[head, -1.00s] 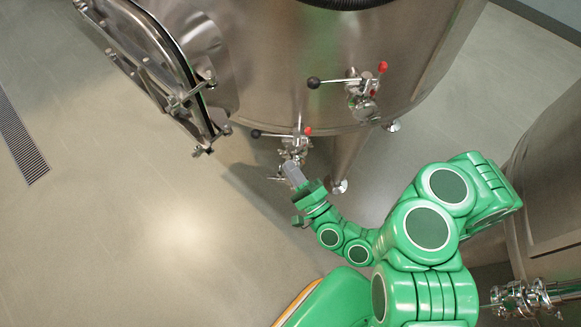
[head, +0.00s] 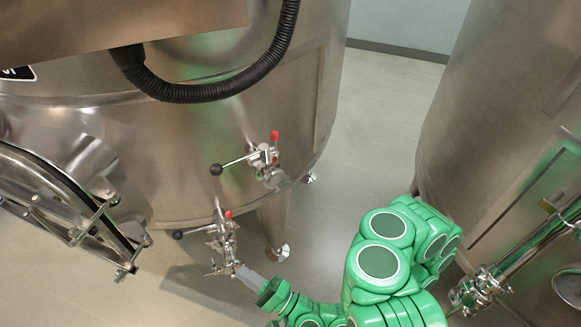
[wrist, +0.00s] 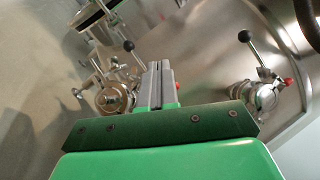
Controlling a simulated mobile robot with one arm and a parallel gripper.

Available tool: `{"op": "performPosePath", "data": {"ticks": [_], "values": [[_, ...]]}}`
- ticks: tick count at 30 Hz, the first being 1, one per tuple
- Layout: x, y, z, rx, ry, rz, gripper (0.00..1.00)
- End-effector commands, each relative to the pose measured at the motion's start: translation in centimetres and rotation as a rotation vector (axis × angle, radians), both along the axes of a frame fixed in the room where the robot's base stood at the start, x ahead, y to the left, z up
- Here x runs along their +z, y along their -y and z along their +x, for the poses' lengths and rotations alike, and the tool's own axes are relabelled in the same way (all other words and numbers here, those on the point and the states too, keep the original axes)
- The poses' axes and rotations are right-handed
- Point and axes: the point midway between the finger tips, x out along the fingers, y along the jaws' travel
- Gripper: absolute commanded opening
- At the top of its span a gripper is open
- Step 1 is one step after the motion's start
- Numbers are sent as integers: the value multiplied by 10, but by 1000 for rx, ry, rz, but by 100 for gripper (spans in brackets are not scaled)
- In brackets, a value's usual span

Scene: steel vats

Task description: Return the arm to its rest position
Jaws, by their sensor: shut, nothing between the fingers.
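My green arm reaches in from the lower right of the head view toward the steel vat (head: 180,150). My gripper (head: 244,272) is at the arm's end, just below and right of the vat's lower valve (head: 222,240). In the wrist view my gripper (wrist: 157,72) has its two grey fingers pressed together with nothing between them. The lower valve (wrist: 115,97) shows to the left of the fingers there. The upper valve (wrist: 262,97) shows to the right. I cannot tell whether the fingertips touch the lower valve.
The upper valve (head: 264,160) has a black-knobbed handle and a red tip. An open oval hatch door (head: 60,205) juts out at the left. A second vat (head: 500,130) with pipe fittings (head: 480,292) stands at the right. Clear floor (head: 345,170) lies between the vats.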

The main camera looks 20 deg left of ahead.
Motion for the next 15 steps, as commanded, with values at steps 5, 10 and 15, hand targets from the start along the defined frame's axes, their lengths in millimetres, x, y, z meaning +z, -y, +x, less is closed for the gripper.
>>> {"op": "performPosePath", "data": {"ticks": [5,10,15], "values": [[2,0,1,4,1,4,0],[22,-4,3,44,13,50,0],[57,-7,5,129,34,124,0]]}}
